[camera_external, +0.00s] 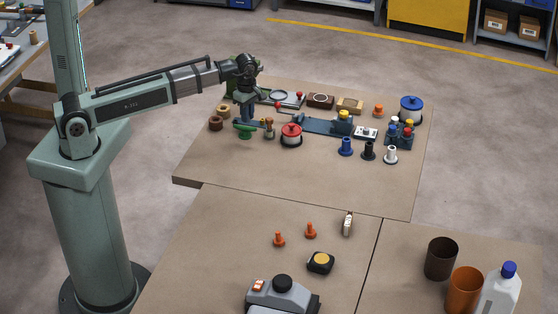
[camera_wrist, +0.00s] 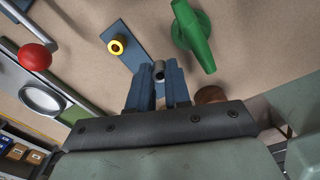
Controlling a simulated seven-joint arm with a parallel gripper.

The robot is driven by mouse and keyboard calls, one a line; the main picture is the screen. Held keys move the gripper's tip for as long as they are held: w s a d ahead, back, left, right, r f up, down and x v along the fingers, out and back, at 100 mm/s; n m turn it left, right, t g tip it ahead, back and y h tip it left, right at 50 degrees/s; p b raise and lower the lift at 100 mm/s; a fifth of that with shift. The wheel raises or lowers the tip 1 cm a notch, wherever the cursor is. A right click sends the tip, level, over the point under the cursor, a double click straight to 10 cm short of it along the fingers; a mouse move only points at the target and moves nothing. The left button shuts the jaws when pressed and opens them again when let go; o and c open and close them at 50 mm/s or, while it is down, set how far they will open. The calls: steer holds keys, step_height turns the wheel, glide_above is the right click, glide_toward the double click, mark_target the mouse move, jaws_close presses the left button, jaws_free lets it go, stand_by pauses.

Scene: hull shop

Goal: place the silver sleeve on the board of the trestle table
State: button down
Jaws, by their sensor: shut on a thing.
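My gripper (camera_external: 245,118) is low over the left part of the brown tabletop (camera_external: 310,180). In the wrist view, my gripper (camera_wrist: 159,78) has its two blue fingers shut on a small grey sleeve (camera_wrist: 159,69), which looks like the silver sleeve. Its end shows between the fingertips; the rest is hidden. A blue strip (camera_wrist: 128,50) with a yellow ring lies behind it. I cannot tell whether the sleeve touches anything. In the outside view the sleeve is too small to make out. A bench with wooden legs (camera_external: 30,58) stands at upper left.
A green handle (camera_wrist: 192,35) is close to the right of the fingers, and a red ball lever (camera_wrist: 35,57) is to the left.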

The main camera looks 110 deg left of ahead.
steer(key=shift+f, duration=1.25)
steer(key=c, duration=1.1)
jaws_free()
steer(key=shift+f, duration=0.1)
steer(key=shift+r, duration=6.15)
